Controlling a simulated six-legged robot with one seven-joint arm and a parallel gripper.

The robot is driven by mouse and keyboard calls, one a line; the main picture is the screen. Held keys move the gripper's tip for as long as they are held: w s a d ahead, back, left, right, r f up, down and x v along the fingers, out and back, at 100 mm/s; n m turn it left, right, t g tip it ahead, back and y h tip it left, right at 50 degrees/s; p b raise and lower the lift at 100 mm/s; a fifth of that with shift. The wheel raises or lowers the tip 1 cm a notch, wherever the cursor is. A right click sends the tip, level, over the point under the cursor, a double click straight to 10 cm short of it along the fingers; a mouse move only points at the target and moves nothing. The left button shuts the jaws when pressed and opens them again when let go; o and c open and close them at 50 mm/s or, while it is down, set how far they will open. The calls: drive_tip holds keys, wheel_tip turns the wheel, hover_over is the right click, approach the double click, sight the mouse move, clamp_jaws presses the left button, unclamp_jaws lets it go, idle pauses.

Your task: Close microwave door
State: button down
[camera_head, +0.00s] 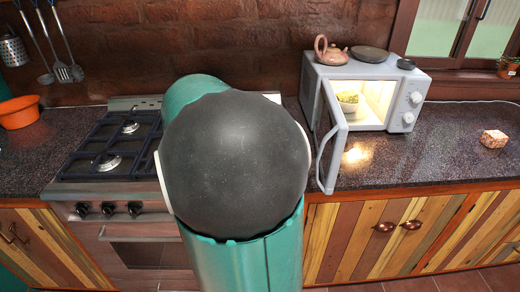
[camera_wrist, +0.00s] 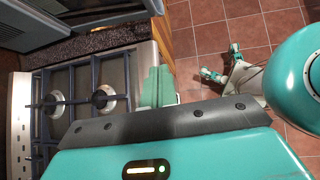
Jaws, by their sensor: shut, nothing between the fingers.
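The pale grey microwave (camera_head: 411,108) stands on the counter right of the stove. Its door (camera_head: 330,137) is open, swung out toward the front left, with a curved handle (camera_head: 321,157) on its outer side. A yellow item in a bowl (camera_head: 348,100) sits in the lit inside. In the wrist view, a grey panel at the top left looks like the microwave door (camera_wrist: 95,12). My gripper (camera_wrist: 158,86) is shut and empty over the stove's front edge, apart from the door. In the head view my arm hides it.
The gas stove (camera_head: 112,148) lies left of the microwave. A small patterned block (camera_head: 493,139) lies on the right counter, and an orange bowl (camera_head: 19,112) on the left. The counter before the microwave is clear.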

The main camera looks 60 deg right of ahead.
drive_tip(key=s+d+f+g, duration=0.1)
drive_tip(key=s+d+f, duration=0.5)
drive_tip(key=s+d, duration=0.4)
drive_tip(key=shift+s+n, duration=0.4)
drive_tip(key=shift+s, duration=0.3)
drive_tip(key=shift+s+d, duration=0.1)
drive_tip(key=shift+d, duration=0.05)
